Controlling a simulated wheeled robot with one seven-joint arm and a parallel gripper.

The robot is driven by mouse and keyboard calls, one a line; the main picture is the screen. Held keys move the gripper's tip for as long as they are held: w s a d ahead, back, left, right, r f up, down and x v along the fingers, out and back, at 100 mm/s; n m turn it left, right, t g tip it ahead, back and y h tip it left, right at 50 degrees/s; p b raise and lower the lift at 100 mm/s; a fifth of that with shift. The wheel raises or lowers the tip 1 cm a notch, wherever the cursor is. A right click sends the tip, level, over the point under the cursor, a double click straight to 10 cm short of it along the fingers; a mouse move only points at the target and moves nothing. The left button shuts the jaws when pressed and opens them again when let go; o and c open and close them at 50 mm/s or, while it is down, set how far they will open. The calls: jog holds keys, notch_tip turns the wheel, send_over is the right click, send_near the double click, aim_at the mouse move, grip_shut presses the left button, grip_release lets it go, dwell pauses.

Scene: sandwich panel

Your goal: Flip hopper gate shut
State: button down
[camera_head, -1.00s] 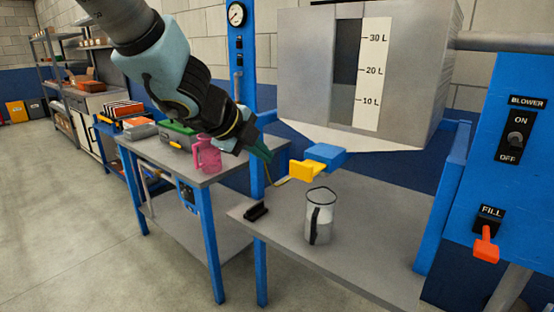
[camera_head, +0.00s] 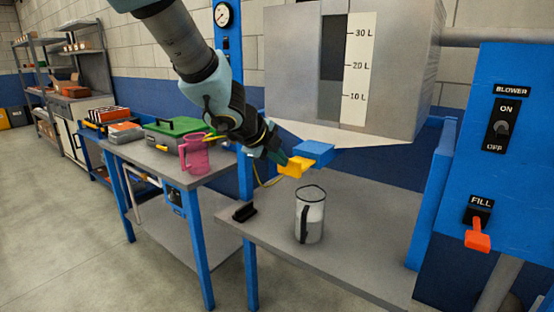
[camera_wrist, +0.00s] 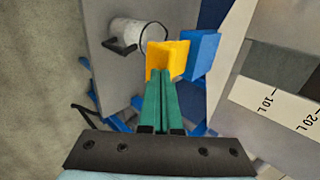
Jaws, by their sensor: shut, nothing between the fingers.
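The hopper (camera_head: 295,70) is a grey box with a litre scale, above the bench. Under it is a blue gate block (camera_head: 316,152) with a yellow handle (camera_head: 293,168) sticking out toward the left. My gripper (camera_head: 279,158) is at the left end of the yellow handle, its fingers together and empty. In the wrist view the closed green fingers (camera_wrist: 163,78) reach the yellow handle (camera_wrist: 168,58) and appear to touch it. The blue block (camera_wrist: 201,52) is just right of it. The exact contact is hard to tell.
A pink jug (camera_head: 196,155) is on the left table. A blue panel (camera_head: 515,150) with switches stands at right.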

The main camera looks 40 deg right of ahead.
jog(key=shift+w+d+r+p, duration=0.1)
jog(key=shift+w+d+p, duration=0.2)
jog(key=shift+d, duration=0.5)
jog(key=shift+w+d+f+p, duration=0.1)
jog(key=shift+d+p, duration=0.35)
jog(key=shift+d, duration=0.35)
jog(key=shift+w+d+r+p, duration=0.1)
jog(key=shift+w+d+p, duration=0.2)
jog(key=shift+d, duration=0.5)
jog(key=shift+s, duration=0.1)
